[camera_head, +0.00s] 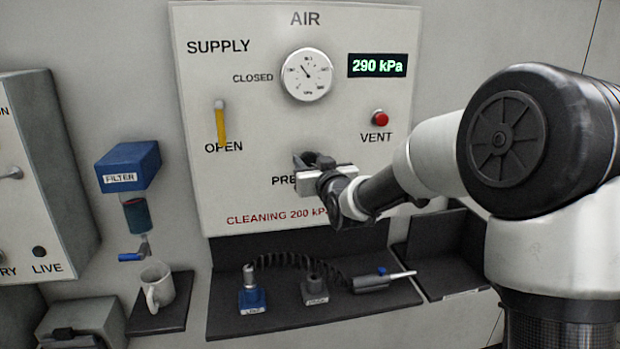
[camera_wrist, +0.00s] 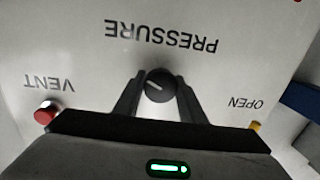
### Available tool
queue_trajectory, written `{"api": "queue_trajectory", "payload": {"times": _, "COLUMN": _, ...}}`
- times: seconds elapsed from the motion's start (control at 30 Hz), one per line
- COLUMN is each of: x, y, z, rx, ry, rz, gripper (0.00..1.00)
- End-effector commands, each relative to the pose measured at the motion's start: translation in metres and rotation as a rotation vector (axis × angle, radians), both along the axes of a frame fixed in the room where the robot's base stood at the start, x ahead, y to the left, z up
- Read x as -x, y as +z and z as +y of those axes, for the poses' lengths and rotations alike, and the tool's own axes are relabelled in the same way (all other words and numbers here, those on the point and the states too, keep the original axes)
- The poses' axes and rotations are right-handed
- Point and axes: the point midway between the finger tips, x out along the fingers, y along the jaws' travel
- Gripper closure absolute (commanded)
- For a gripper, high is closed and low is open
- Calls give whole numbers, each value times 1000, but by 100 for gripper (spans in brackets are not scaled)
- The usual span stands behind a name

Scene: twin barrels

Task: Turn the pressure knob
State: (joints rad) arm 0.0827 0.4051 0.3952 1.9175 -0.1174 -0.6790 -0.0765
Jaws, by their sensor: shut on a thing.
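The black pressure knob (camera_wrist: 159,86) shows in the wrist view, with a pale pointer line on its face, under the upside-down word PRESSURE. My gripper (camera_wrist: 157,92) has one finger on each side of the knob and is shut on it. In the head view my gripper (camera_head: 312,162) is at the lower middle of the AIR panel (camera_head: 240,120), and it hides the knob and part of the PRESSURE label. The green display (camera_head: 378,65) reads 290 kPa. The round gauge (camera_head: 306,75) is left of the display. The panel is marked CLEANING 200 kPa.
A yellow supply lever (camera_head: 220,122) hangs at OPEN, and a red VENT button (camera_head: 380,118) is on the right. Below, a dark shelf (camera_head: 290,318) holds a coiled hose and fittings. A blue filter (camera_head: 128,166) and a white mug (camera_head: 157,285) are at left.

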Motion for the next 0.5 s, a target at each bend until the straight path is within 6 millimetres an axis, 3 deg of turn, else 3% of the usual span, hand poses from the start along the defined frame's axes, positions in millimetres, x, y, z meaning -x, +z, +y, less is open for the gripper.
{"api": "queue_trajectory", "payload": {"times": 0.07, "x": 1, "y": -7, "z": 2, "rx": 72, "ry": 4, "rz": -24, "gripper": 86}}
{"api": "queue_trajectory", "payload": {"times": 0.5, "x": 1, "y": -5, "z": 2, "rx": 429, "ry": 3, "rz": -125, "gripper": 86}}
